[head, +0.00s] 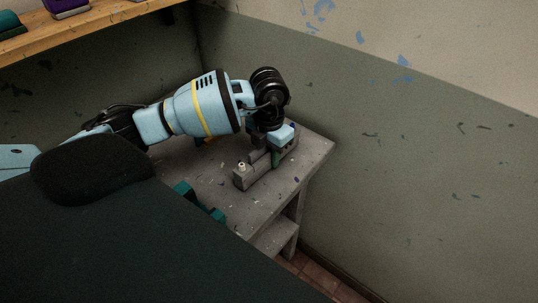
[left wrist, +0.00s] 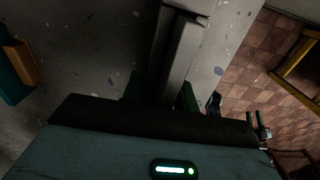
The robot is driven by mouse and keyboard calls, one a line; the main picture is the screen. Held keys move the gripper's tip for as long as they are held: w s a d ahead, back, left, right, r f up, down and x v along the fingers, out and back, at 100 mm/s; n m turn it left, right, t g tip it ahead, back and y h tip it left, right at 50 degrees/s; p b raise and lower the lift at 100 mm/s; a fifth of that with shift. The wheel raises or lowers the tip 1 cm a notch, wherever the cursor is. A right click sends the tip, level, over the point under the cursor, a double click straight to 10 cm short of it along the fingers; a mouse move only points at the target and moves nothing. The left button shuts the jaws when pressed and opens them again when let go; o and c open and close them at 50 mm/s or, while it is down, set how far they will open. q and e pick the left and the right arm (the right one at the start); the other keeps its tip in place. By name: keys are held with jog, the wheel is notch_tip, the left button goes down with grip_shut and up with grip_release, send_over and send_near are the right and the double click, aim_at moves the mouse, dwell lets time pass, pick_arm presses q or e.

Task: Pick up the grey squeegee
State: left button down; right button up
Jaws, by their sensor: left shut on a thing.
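The grey squeegee (head: 257,172) is at the right end of the grey table, partly hidden by my left gripper. In the left wrist view a long grey bar (left wrist: 182,52), which looks like the squeegee, runs up from between the fingers. My left gripper (head: 276,157) points down at the table and is shut on the squeegee; its dark green fingers also show in the left wrist view (left wrist: 160,92). I cannot tell whether the squeegee touches the table. My right gripper is not in view.
The speckled grey table (head: 270,207) stands against the green-grey wall (head: 400,160). Teal things (head: 200,202) lie near its front edge, partly hidden by my dark body. A wooden shelf (head: 95,32) runs along the upper left. Tiled floor (head: 322,276) lies beyond the table's right side.

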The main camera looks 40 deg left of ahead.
pick_arm(q)
notch_tip(320, 180, up, 3)
jog(key=shift+f, duration=0.2)
jog(key=shift+d+r, duration=0.2)
jog(key=shift+d, duration=0.05)
jog(key=s+d, duration=0.3)
jog(key=d, duration=0.4)
jog(key=s+d+r, duration=0.1)
jog(key=s+d, duration=0.2)
jog(key=d, duration=0.4)
jog(key=shift+s+r+b, duration=0.2)
jog(key=shift+s+b, duration=0.15)
jog(key=shift+b, duration=0.05)
